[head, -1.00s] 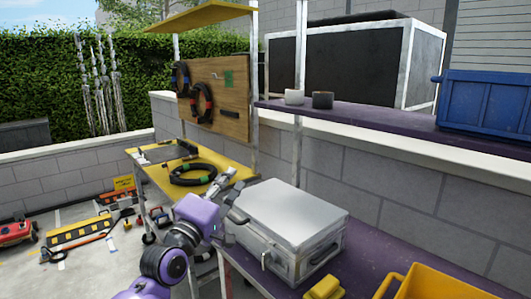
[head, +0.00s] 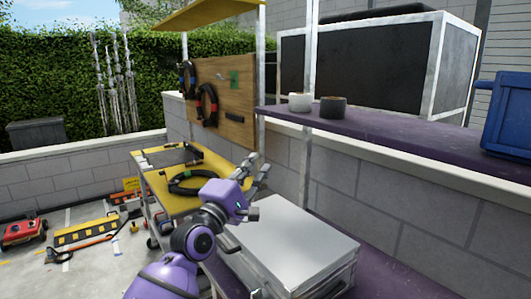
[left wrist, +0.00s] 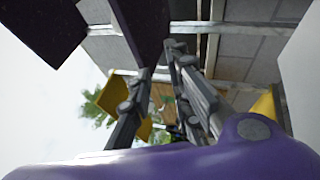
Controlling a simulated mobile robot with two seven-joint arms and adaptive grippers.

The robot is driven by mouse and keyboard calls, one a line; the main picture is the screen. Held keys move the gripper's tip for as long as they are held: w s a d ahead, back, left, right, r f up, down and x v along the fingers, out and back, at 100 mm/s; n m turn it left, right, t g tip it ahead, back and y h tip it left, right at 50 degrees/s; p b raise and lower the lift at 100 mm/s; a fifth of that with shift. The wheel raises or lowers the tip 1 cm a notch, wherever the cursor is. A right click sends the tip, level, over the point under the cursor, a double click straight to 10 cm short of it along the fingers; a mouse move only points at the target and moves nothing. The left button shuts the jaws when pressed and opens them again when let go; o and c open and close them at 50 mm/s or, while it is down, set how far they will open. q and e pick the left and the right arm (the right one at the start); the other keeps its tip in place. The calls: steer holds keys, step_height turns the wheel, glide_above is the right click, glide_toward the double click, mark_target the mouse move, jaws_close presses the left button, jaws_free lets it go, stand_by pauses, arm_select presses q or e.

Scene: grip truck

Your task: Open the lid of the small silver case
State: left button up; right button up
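The silver case (head: 295,245) stands on the purple bench at the lower middle of the head view. Its lid looks shut and flat on top. My left gripper (head: 258,172) is past the case's far left corner, apart from the lid as far as I can tell. In the left wrist view its two fingers (left wrist: 160,62) stand apart with nothing between them. I cannot tell the case for sure in the left wrist view. My right gripper is not in view.
A purple shelf (head: 410,136) with a white cup (head: 300,102) and a dark cup (head: 333,107) hangs above the case. A blue crate (head: 507,118) sits at its right end. A yellow cart (head: 160,158) with a black cable coil (head: 192,181) stands beyond my gripper.

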arm_select(q)
steer(key=x, duration=0.5)
steer(key=shift+w+d, duration=0.2)
steer(key=shift+w, duration=0.05)
jaws_close()
steer(key=shift+c, duration=1.8)
jaws_free()
steer(key=o, duration=0.4)
steer(key=shift+c, duration=0.2)
steer(key=v, duration=1.2)
